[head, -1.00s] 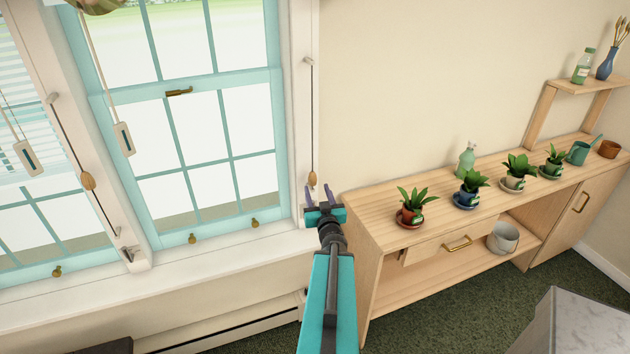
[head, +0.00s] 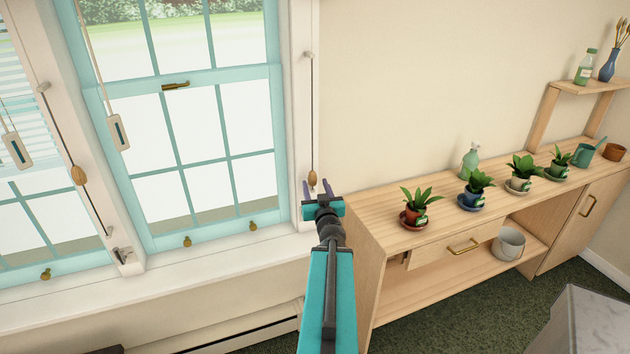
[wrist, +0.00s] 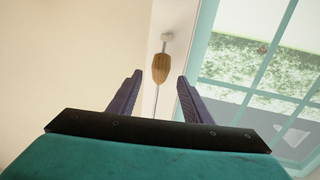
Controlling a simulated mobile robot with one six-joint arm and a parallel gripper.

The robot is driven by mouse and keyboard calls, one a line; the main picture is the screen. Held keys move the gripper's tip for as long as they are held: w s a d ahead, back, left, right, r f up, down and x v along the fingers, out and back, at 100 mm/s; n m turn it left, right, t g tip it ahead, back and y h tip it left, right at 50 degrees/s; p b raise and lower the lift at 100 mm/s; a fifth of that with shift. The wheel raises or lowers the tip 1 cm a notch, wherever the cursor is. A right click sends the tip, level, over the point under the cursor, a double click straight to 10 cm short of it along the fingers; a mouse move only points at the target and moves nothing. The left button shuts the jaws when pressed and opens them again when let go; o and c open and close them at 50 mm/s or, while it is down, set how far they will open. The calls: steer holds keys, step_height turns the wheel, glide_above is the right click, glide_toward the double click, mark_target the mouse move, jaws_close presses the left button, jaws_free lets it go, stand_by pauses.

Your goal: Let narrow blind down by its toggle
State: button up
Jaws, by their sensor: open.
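A wooden, acorn-shaped toggle (head: 312,178) hangs on a dark cord on the white trim right of the right window. My gripper (head: 316,187) is open and empty just below it. In the wrist view the toggle (wrist: 160,68) is upright, in the gap between the two purple fingers (wrist: 159,79), near or just beyond their tips; I see no contact. A second wooden toggle (head: 78,175) hangs on a slanting cord between the windows. White slats of a blind (head: 12,112) show at the left window. No lowered slats show at the right window.
Pale pulls with teal strips (head: 118,132) hang in front of the windows. A wooden cabinet (head: 375,215) with several potted plants stands close to the right of my arm. A white sill (head: 215,258) runs below the windows.

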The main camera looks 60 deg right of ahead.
mark_target(314, 179)
steer(key=shift+w+d+b, duration=0.15)
steer(key=shift+d+b, duration=0.05)
steer(key=shift+b, duration=0.3)
steer(key=shift+d+b, duration=0.1)
steer(key=shift+b, duration=0.25)
steer(key=shift+w+d+r+p, duration=0.1)
steer(key=shift+w+d+p, duration=0.2)
steer(key=shift+w+d, duration=0.05)
steer(key=shift+x, duration=2.35)
steer(key=shift+a, duration=0.1)
